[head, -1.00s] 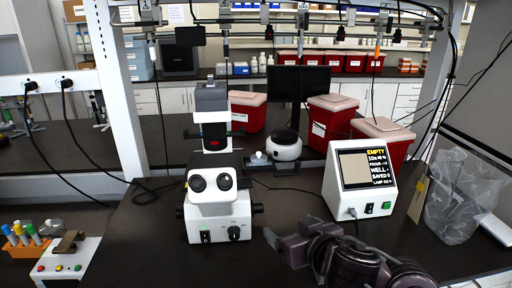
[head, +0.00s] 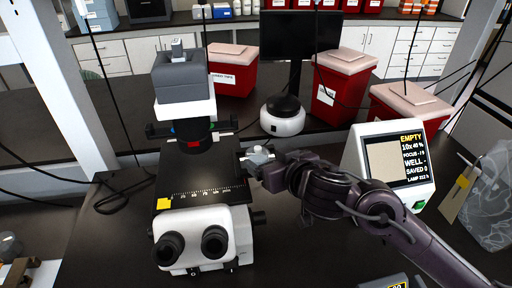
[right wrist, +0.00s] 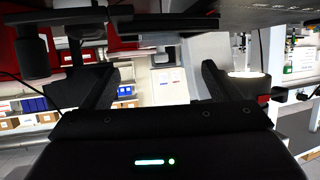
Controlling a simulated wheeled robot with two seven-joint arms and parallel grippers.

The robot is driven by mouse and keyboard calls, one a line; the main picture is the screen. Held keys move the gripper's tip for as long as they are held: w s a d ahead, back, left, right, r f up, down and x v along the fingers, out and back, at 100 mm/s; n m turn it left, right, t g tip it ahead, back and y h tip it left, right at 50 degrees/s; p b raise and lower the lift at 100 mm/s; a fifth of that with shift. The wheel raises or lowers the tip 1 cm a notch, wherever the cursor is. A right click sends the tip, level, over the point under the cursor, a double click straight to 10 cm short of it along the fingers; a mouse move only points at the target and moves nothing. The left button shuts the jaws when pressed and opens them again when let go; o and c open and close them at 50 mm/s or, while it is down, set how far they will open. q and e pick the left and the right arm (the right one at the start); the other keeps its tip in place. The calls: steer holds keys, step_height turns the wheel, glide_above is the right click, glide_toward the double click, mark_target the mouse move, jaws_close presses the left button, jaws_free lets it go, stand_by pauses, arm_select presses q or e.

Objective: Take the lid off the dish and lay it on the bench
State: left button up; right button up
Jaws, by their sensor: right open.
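The black-and-white microscope (head: 205,190) stands on the dark bench (head: 325,250), with its dark stage at the middle. My right gripper (head: 256,170) is at the right edge of the stage, its arm reaching in from the right. A small pale grey piece (head: 258,155) shows right beside the fingertips; I cannot tell whether it is the dish or its lid, or whether it is touched. In the right wrist view the two dark fingers of my right gripper (right wrist: 156,78) stand wide apart with nothing visible gripped between them. No dish is clearly recognisable. My left gripper is not in view.
A white round device with a black top (head: 282,118) stands behind the gripper. A white display box (head: 391,165) is to the right. Red bins with pale lids (head: 342,85) line the back. A clear bag (head: 490,190) hangs at far right. Front bench right of the microscope is mostly clear.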

mark_target(259, 152)
steer(key=shift+w+a+f, duration=0.15)
steer(key=shift+w+a, duration=0.1)
steer(key=shift+w, duration=0.15)
steer(key=x, duration=0.4)
steer(key=shift+w+a+f+p, duration=0.1)
steer(key=shift+w+p, duration=0.1)
steer(key=shift+p, duration=0.2)
steer(key=shift+w+a+f, duration=0.1)
steer(key=shift+w+f, duration=0.05)
steer(key=shift+w, duration=0.1)
steer(key=shift+s, duration=0.1)
steer(key=c, duration=0.3)
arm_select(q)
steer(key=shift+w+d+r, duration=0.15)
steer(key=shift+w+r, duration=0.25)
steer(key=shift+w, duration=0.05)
arm_select(e)
steer(key=c, duration=0.6)
